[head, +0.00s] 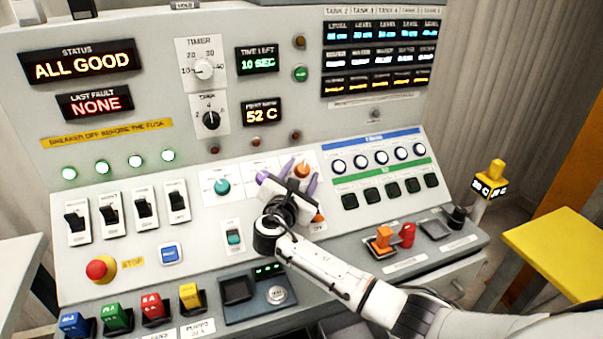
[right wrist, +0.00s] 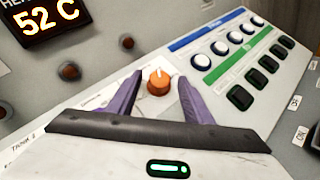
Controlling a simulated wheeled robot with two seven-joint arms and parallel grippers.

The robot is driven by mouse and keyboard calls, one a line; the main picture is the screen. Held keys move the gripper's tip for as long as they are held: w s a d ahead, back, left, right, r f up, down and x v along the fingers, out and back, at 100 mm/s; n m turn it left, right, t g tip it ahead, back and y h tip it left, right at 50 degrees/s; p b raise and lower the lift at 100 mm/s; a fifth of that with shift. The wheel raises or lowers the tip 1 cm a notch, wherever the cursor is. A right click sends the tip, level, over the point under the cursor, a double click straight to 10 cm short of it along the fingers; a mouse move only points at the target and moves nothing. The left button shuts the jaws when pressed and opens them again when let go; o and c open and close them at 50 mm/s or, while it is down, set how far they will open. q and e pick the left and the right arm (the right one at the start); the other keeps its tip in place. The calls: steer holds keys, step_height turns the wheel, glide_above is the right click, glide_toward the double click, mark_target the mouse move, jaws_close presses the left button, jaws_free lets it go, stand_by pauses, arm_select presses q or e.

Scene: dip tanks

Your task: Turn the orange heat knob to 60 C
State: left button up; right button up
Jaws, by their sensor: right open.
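The orange heat knob (head: 303,170) sits on a white plate on the sloped panel, partly hidden by my right gripper in the head view. In the right wrist view the orange knob (right wrist: 158,82) shows whole, with a white pointer mark on top. My right gripper (head: 287,180) is open, with purple fingers that also show in the right wrist view (right wrist: 157,95). The fingers stand on either side of the knob, apart from it. A display (head: 262,112) above reads 52 C, and it also shows in the right wrist view (right wrist: 45,20). My left gripper is not in view.
A teal knob (head: 221,186) is left of the gripper. Right of it are several white round buttons (head: 381,157) and black switches (head: 392,190). A red stop button (head: 101,269) is at the lower left. An orange switch (head: 382,238) is near the forearm.

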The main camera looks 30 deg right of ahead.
steer(key=f+v, duration=0.1)
steer(key=v, duration=0.9)
steer(key=shift+r, duration=0.45)
